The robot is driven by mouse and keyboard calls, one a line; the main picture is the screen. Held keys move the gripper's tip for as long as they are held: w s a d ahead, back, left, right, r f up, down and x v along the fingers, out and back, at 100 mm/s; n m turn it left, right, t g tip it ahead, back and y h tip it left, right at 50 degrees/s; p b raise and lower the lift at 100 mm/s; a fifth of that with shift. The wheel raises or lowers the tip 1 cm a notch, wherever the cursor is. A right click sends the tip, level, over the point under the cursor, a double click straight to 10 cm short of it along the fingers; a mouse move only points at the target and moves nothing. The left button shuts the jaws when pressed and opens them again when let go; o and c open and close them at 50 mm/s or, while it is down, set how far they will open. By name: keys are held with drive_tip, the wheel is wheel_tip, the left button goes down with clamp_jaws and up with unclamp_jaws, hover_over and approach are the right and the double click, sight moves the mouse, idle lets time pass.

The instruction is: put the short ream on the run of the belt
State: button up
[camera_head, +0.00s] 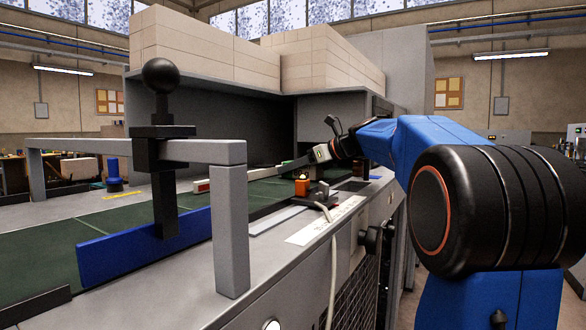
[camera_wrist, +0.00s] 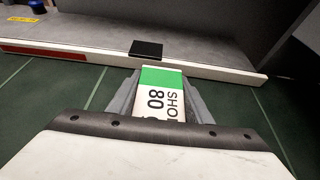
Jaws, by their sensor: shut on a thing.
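The short ream (camera_wrist: 158,94), white with a green band and the letters "SHO" and "80", sits between the two grey fingers of my gripper (camera_wrist: 162,84) in the wrist view. My gripper is shut on it. Green belt (camera_wrist: 60,92) shows on both sides and beyond the fingers. I cannot tell whether the ream touches the belt. In the head view my gripper (camera_head: 296,163) is low over the far part of the green belt (camera_head: 130,228); the ream is not clear there.
A white rail with a red patch (camera_wrist: 42,53) bounds the belt ahead, with a black block (camera_wrist: 146,49) at it. A blue guide plate (camera_head: 140,248) and grey gantry (camera_head: 231,220) stand nearer. An orange-topped fixture (camera_head: 302,187) is by the belt's near edge. Cartons (camera_head: 330,62) stand above.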

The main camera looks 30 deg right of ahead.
sight(314, 173)
drive_tip(key=shift+f, duration=0.1)
drive_tip(key=o, duration=1.2)
drive_tip(key=shift+o, duration=0.2)
drive_tip(key=shift+s+d+r, duration=0.15)
drive_tip(key=shift+s+r, duration=0.05)
drive_tip(key=v, duration=1.1)
drive_tip(key=shift+s+d, duration=0.1)
drive_tip(key=shift+s, duration=0.1)
